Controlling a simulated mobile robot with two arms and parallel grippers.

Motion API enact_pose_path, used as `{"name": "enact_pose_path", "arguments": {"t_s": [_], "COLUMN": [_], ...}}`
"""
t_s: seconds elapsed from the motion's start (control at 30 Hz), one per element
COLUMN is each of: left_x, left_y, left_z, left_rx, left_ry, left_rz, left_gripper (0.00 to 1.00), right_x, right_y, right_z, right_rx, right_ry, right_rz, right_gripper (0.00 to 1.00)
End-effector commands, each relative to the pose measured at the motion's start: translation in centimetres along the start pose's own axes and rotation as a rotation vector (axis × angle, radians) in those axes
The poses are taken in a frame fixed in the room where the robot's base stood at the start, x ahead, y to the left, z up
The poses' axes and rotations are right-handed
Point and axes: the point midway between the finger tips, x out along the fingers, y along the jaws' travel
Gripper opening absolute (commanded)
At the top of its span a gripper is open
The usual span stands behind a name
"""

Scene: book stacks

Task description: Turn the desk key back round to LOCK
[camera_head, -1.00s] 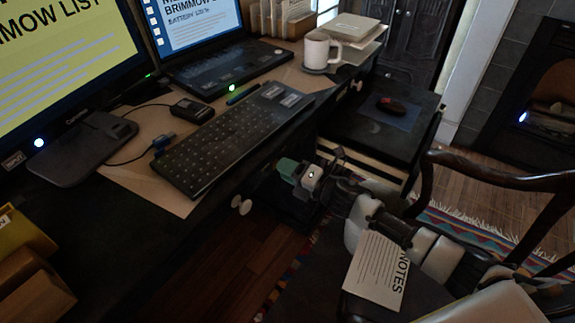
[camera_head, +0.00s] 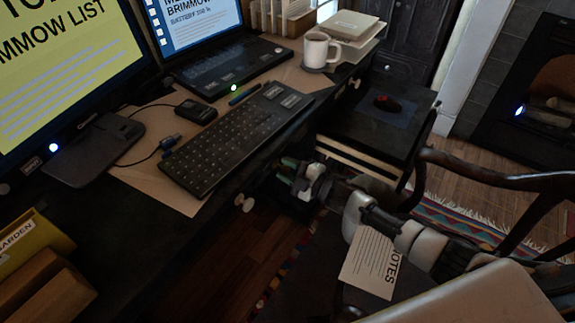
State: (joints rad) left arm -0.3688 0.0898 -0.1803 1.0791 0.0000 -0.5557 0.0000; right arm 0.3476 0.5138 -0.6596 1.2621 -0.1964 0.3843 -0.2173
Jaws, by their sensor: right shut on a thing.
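My right gripper (camera_head: 297,182) reaches in from the lower right to the desk front, under the keyboard's right part. It is shut at a small green part (camera_head: 287,167) by the drawer front; this may be the desk key, but its shape and its turn are hidden by the fingers. No LOCK mark is readable. My left gripper is not in view.
A keyboard (camera_head: 232,138), a white mug (camera_head: 320,50) on a coaster and a laptop (camera_head: 225,62) stand on the desk. A chair (camera_head: 490,172) stands at the right. A NOTES sheet (camera_head: 368,263) lies below my right arm.

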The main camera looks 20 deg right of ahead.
Motion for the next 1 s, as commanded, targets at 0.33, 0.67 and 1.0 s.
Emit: {"name": "enact_pose_path", "arguments": {"t_s": [0.33,0.67,1.0], "left_x": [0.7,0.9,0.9], "left_y": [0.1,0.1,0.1], "left_z": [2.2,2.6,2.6], "left_rx": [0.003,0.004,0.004], "left_ry": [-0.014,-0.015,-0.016], "left_rz": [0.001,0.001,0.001], "left_gripper": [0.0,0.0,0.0], "right_x": [0.0,0.0,0.0], "right_y": [0.0,-0.1,-0.1], "right_z": [0.1,0.1,0.1], "right_rx": [0.134,0.158,0.157], "right_ry": [-0.002,-0.002,-0.002], "right_rz": [-0.001,-0.001,-0.001], "right_gripper": [0.1,0.1,0.54]}}
